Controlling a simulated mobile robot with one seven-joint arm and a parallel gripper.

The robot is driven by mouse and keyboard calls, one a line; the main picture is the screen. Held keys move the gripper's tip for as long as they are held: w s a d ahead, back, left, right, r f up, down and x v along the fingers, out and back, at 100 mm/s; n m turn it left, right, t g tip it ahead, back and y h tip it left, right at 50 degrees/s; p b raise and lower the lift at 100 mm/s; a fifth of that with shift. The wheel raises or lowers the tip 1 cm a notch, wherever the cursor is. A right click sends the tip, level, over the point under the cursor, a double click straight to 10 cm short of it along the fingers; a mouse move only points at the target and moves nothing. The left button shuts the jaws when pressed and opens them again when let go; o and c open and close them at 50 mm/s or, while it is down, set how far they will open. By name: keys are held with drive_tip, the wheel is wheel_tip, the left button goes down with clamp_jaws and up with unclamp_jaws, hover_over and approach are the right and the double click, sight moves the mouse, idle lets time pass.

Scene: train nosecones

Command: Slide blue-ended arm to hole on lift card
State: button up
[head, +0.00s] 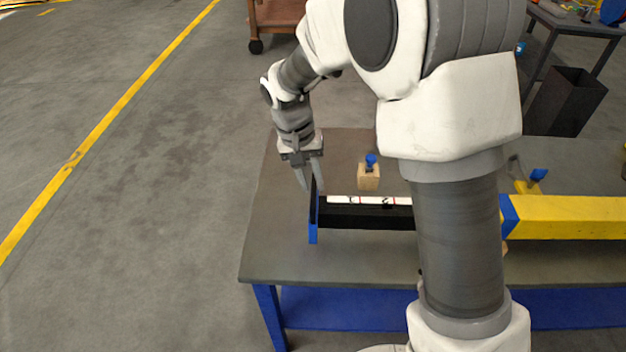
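The blue-ended arm is a long black bar (365,217) with an upright blue end plate (313,226) at its left end. It lies along the table. A white strip with dark and red marks (350,199), perhaps the lift card, runs along its top; I cannot make out a hole. My gripper (311,188) points down at the top of the end plate. Its two fingers are apart, one on the left and one on the right near the plate's upper edge. I cannot tell whether they touch it. My arm hides the bar's right part.
The grey table (275,250) has blue legs. A wooden block with a blue knob (369,178) stands behind the bar. A yellow beam (570,217) lies at the right, with a blue-tipped yellow piece (530,184) behind it. Floor at the left is clear.

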drive_tip(key=shift+o, duration=1.2)
drive_tip(key=a+r+p, duration=0.1)
drive_tip(key=a+r, duration=0.2)
drive_tip(key=r, duration=1.4)
drive_tip(key=shift+a, duration=0.15)
